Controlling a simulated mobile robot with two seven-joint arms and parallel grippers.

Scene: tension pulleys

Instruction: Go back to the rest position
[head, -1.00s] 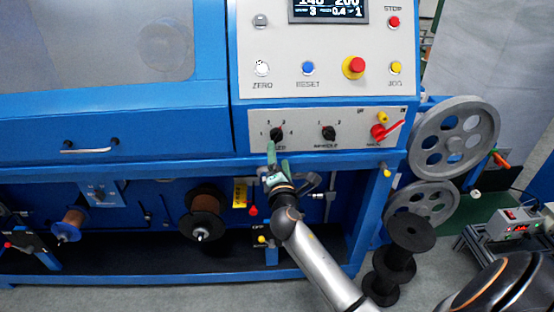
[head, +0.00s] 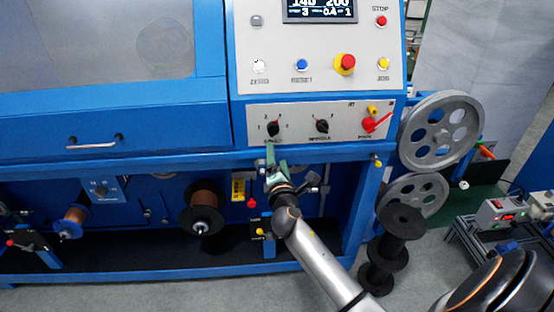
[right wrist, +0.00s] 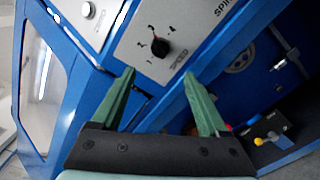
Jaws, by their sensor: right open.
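My right gripper (head: 276,157) is in front of the blue machine, just below its lower switch panel (head: 348,127). In the right wrist view its two green fingers (right wrist: 160,95) are spread apart with nothing between them. The black speed knob (head: 273,128) is just above the fingertips in the head view. In the right wrist view the knob (right wrist: 160,46) lies beyond the fingertips, apart from them. My left gripper is not in view.
The blue machine frame (head: 170,160) fills the area ahead. A wire spool (head: 205,207) sits in the lower bay. Grey pulleys (head: 440,130) and stacked black spools (head: 390,250) stand at the right. A small control box (head: 500,215) is at the far right.

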